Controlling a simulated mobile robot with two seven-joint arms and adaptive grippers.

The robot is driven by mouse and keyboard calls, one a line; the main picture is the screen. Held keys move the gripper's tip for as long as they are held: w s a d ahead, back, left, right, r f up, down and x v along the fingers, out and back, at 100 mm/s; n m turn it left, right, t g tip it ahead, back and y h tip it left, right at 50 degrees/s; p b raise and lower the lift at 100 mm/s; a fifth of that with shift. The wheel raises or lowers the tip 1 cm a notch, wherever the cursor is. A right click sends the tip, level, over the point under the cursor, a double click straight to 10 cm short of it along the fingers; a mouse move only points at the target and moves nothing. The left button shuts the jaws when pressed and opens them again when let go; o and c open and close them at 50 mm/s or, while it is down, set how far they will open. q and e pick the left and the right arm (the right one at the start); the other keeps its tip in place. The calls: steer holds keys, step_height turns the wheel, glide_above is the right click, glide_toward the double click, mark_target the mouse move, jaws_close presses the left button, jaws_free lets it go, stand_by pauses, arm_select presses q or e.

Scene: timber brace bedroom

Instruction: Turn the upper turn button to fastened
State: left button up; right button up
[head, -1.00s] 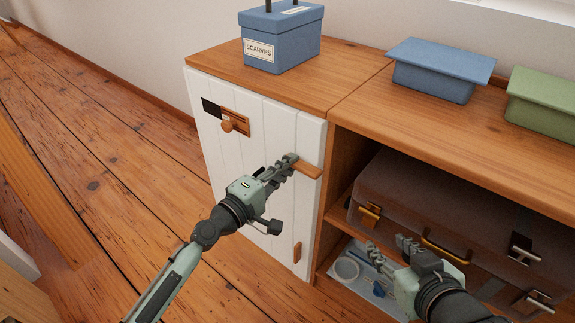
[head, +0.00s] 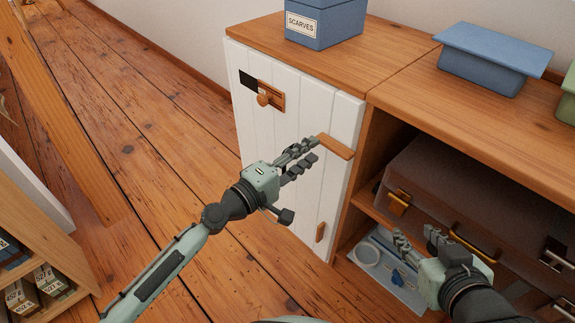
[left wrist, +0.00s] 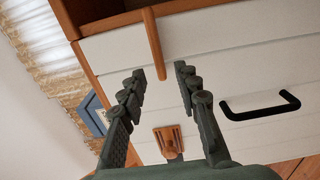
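The upper turn button (head: 336,147) is a wooden bar lying roughly level near the right edge of the white door (head: 262,140). It also shows in the left wrist view (left wrist: 153,45), crossing from the wooden edge onto the white door. My left gripper (head: 312,150) is at the button's left end. In the left wrist view its fingers (left wrist: 157,75) are apart, with the bar's tip between them and gaps visible; contact cannot be told. My right gripper (head: 417,241) is open and empty in front of the open shelf.
The lower turn button (head: 320,232) stands upright near the door's edge. A wooden knob (head: 264,99) sits at the door's upper left. A black handle (left wrist: 260,106) projects from the door. A brown suitcase (head: 475,200) and a tray (head: 385,280) occupy the shelves near my right gripper.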

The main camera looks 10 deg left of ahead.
arm_select(q)
steer(key=v, duration=0.7)
steer(key=shift+s+a, duration=0.25)
steer(key=shift+s, duration=0.05)
